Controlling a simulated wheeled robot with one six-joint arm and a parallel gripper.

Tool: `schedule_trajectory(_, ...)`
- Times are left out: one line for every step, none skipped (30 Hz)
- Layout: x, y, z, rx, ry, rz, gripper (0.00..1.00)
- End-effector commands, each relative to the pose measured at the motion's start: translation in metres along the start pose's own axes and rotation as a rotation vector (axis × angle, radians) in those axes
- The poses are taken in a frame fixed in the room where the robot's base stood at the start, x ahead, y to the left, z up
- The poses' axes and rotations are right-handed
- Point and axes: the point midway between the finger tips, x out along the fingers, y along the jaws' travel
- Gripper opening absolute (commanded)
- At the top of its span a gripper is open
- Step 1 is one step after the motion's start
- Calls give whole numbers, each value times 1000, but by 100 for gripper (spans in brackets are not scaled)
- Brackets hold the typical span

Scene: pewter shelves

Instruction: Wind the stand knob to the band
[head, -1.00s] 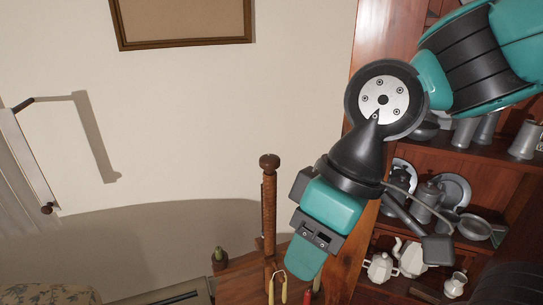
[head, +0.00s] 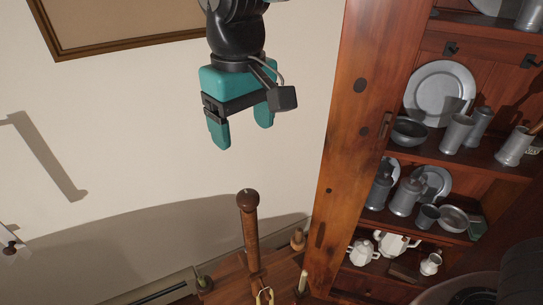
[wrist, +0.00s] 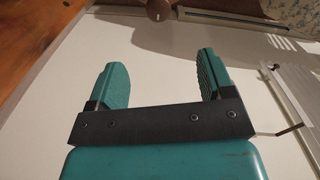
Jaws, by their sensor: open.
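The stand knob (head: 247,199) is a round dark brown knob on top of an upright wooden post (head: 251,238). In the wrist view a round brown knob (wrist: 158,10) shows at the top edge, beyond the fingertips. My gripper (head: 241,128) is open and empty, its two teal fingers pointing down. In the head view it hangs above the knob, clearly apart from it. The wrist view shows nothing between the fingers (wrist: 165,68). I cannot make out a distinct band on the post at this size.
A wooden shelf unit (head: 352,150) with pewter plates and mugs stands at the right. White teapots (head: 397,246) fill its low shelf.

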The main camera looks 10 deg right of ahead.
Motion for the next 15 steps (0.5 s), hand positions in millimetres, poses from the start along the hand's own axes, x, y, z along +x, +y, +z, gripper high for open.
schedule_trajectory(-3,-3,-4,3,-4,5,75)
schedule_trajectory(-1,-4,-5,4,-5,7,75)
schedule_trajectory(2,-5,-6,5,-7,9,75)
schedule_trajectory(5,-5,-6,5,-8,9,75)
schedule_trajectory(9,-6,-7,4,-7,9,75)
schedule_trajectory(14,-6,-6,3,-8,9,75)
schedule_trajectory(20,-7,-6,2,-8,9,75)
schedule_trajectory(25,-7,-6,1,-10,9,75)
schedule_trajectory(33,-7,-6,0,-10,9,75)
schedule_trajectory(40,-8,-6,0,-10,9,75)
schedule_trajectory(47,-8,-6,-1,-11,9,75)
schedule_trajectory(56,-8,-6,-1,-11,9,75)
schedule_trajectory(63,-8,-6,-2,-11,9,75)
schedule_trajectory(70,-8,-6,-2,-10,8,75)
schedule_trajectory(79,-8,-6,-2,-11,9,75)
